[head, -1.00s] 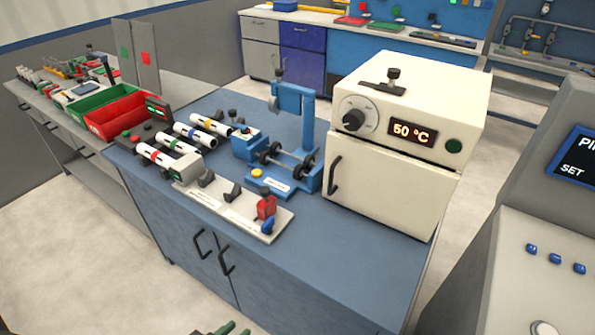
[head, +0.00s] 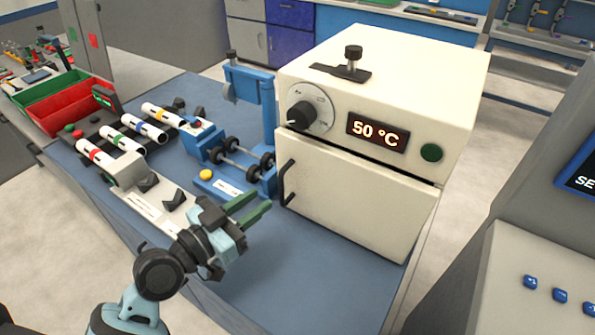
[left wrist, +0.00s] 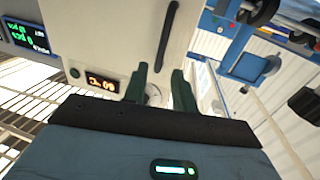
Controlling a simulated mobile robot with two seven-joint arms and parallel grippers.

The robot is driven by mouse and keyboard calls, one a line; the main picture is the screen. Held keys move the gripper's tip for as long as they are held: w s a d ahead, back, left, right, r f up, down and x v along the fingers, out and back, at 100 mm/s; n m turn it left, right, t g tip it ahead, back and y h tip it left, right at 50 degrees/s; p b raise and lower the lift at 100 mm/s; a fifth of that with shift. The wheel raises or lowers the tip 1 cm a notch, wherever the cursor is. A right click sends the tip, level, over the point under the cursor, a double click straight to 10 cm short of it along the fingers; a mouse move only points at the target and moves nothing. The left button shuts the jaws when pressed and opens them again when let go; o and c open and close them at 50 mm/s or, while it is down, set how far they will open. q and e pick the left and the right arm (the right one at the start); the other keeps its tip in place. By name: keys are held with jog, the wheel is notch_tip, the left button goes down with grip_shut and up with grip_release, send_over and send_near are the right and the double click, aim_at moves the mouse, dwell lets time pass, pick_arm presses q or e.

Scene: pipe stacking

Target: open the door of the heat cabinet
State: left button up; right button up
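The heat cabinet (head: 385,80) is a cream box on the blue bench, with a dial (head: 308,112) and a display reading 50 °C (head: 378,131). Its door (head: 355,195) looks shut, with a dark vertical handle (head: 287,183) on its left edge. My left gripper (head: 263,202) is in front of the cabinet, its green fingers pointing toward the handle and apart from it. In the left wrist view, the fingers (left wrist: 160,72) are spread with nothing held; the handle (left wrist: 167,37) and door (left wrist: 105,30) show beyond them. My right gripper is not in view.
Left of the cabinet stand a blue fixture (head: 262,100) with rollers and several white pipes (head: 148,129) with coloured bands. A red bin (head: 75,110) is farther left. A grey console (head: 530,260) stands at the right. The bench front below the door is clear.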

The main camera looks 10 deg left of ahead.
pick_arm(q)
jog(key=p, duration=0.1)
send_over(283, 208)
jog(key=shift+w+a, duration=0.15)
jog(key=shift+w, duration=0.1)
dwell(0.4)
grip_shut()
